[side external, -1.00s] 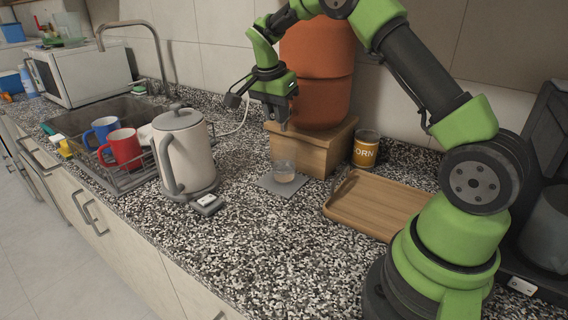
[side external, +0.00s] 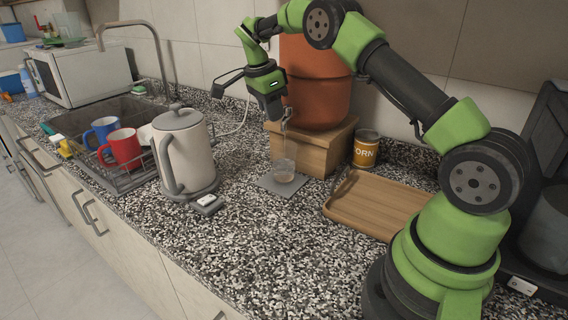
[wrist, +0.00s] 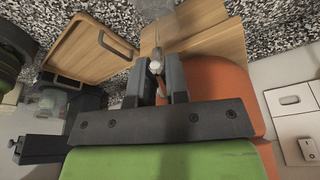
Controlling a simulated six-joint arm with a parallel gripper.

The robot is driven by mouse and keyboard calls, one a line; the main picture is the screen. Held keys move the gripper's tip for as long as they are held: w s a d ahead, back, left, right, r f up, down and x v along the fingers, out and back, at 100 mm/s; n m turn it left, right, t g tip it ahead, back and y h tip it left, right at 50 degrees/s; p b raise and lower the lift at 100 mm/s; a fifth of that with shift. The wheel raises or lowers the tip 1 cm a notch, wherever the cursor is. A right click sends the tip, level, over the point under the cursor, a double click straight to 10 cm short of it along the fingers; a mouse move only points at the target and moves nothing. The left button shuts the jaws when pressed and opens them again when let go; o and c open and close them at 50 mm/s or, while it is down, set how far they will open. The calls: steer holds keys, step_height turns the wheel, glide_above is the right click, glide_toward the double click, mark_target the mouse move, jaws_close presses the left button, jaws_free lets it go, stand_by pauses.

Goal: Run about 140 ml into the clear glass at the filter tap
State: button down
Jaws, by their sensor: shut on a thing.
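The clear glass (side external: 283,171) stands upright on a grey mat (side external: 268,187) in front of the wooden stand. A shallow, slightly brownish layer shows low in it; its exact level is hard to read. A large terracotta filter (side external: 315,88) sits on the stand, with its metal tap (side external: 287,114) above the glass. A thin, faint streak runs from the tap towards the glass. My gripper (side external: 279,112) is at the tap. In the wrist view my gripper (wrist: 160,80) is shut on the tap (wrist: 156,64), and the glass (wrist: 152,8) shows at the top edge.
A wooden tray (side external: 375,205) and a corn can (side external: 366,149) are to the right of the stand (side external: 310,150). A kettle (side external: 184,150) and a rack with a red mug (side external: 121,149) and a blue mug (side external: 102,131) are left. The front counter is clear.

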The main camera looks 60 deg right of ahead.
steer(key=shift+w+d+m, duration=0.2)
steer(key=shift+w+m, duration=0.05)
steer(key=shift+m, duration=0.65)
steer(key=n, duration=0.1)
steer(key=s+n, duration=0.1)
steer(key=n, duration=0.1)
steer(key=shift+a, duration=0.2)
steer(key=shift+n, duration=0.3)
steer(key=n, duration=0.1)
steer(key=s+n+t, duration=0.1)
steer(key=n, duration=0.1)
steer(key=shift+s+a, duration=0.1)
steer(key=shift+s, duration=0.05)
steer(key=shift+c, duration=2.2)
jaws_free()
steer(key=shift+r, duration=0.15)
